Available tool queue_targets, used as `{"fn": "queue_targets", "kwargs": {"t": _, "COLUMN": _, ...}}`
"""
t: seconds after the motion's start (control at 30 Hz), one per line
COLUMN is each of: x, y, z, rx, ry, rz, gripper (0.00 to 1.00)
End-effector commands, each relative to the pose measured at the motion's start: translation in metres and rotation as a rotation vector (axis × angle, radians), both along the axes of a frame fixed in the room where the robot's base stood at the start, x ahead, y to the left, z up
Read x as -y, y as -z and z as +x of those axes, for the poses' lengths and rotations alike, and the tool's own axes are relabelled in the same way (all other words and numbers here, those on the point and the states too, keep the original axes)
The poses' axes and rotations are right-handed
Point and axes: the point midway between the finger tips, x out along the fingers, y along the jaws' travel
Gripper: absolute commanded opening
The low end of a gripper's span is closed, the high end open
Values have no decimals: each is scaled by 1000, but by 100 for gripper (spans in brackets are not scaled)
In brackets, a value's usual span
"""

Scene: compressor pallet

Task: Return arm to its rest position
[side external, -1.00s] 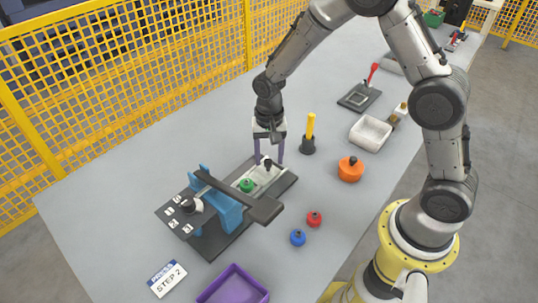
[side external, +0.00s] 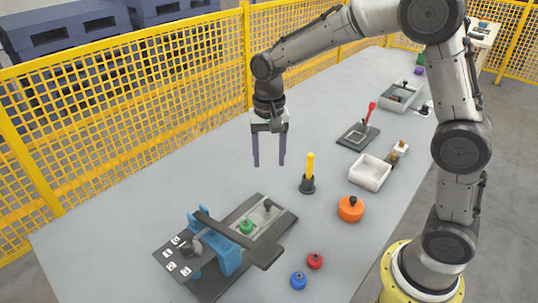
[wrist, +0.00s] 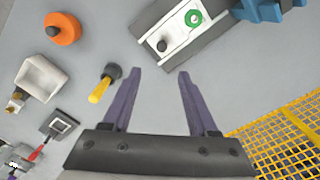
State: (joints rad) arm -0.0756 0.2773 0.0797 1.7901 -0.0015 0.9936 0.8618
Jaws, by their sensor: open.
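My gripper (side external: 269,163) is open and empty, raised above the table behind the dark fixture plate (side external: 208,287). In the wrist view its two purple fingers (wrist: 154,88) stand apart with only grey tabletop between them. The fixture carries a blue clamp block (side external: 229,249) with a dark bar across it. A green knobbed piece (side external: 246,227) and a black knob (side external: 267,205) sit in the fixture's light channel. Both also show at the top of the wrist view, the green piece (wrist: 193,18) beside the black knob (wrist: 162,45).
A yellow-handled tool (side external: 310,170) stands upright right of my gripper. An orange knobbed disc (side external: 350,209), a white tray (side external: 370,173), and red (side external: 315,261) and blue (side external: 298,281) knobs are on the table. A yellow mesh fence (side external: 130,135) runs behind. The table's left side is clear.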

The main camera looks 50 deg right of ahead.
Motion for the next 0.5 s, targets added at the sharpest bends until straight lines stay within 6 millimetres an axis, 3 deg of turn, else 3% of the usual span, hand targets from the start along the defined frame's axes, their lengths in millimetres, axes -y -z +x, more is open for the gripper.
{"fn": "queue_targets", "kwargs": {"t": 0.37, "x": 1, "y": -4, "z": 0, "rx": 7, "ry": 2, "rz": 0, "gripper": 59}}
{"fn": "queue_targets", "kwargs": {"t": 0.5, "x": 4, "y": -32, "z": -2, "rx": 75, "ry": 10, "rz": 6, "gripper": 59}}
